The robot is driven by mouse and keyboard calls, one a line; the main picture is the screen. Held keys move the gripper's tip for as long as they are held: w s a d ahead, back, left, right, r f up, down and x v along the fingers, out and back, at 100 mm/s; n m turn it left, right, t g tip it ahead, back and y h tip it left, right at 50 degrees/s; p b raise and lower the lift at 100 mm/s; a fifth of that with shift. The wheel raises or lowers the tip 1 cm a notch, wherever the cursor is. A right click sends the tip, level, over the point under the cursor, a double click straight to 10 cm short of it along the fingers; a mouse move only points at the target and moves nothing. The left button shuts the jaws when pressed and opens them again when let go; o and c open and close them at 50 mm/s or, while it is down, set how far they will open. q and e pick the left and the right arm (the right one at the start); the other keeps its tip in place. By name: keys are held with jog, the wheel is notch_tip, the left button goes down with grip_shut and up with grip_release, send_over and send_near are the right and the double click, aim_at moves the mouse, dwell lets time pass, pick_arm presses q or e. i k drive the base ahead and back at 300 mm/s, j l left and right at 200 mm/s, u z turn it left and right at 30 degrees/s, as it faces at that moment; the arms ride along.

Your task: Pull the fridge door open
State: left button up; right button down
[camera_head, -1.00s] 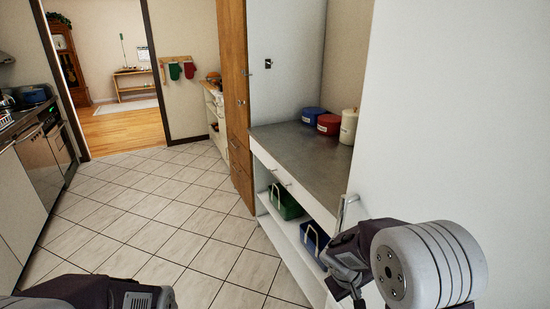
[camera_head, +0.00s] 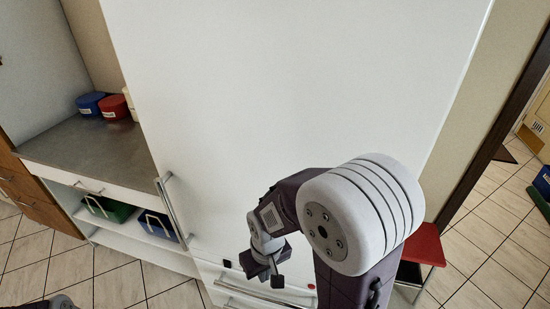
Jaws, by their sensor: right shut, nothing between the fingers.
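The white fridge door (camera_head: 250,90) fills the middle of the head view and looks closed. Its upright metal handle (camera_head: 169,205) is at the door's left edge, low in the picture. My right gripper (camera_head: 274,278) is shut and empty, in front of the fridge's lower part and to the right of the handle, apart from it. A horizontal handle (camera_head: 262,295) shows below, partly hidden by my right arm. Only a bit of my left arm shows at the bottom left; its gripper is out of view.
Left of the fridge is a counter (camera_head: 85,150) with blue and red canisters, and green and blue bins on the shelf below. A red-topped stool (camera_head: 425,245) stands close on the right, by a doorway. Tiled floor (camera_head: 100,285) is free at lower left.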

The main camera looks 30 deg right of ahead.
aim_at(232, 100)
jog(key=z, duration=0.8)
jog(key=i+j+u, duration=0.15)
jog(key=u, duration=0.35)
jog(key=i+j+u, duration=0.15)
jog(key=j+u, duration=0.3)
jog(key=l, duration=0.1)
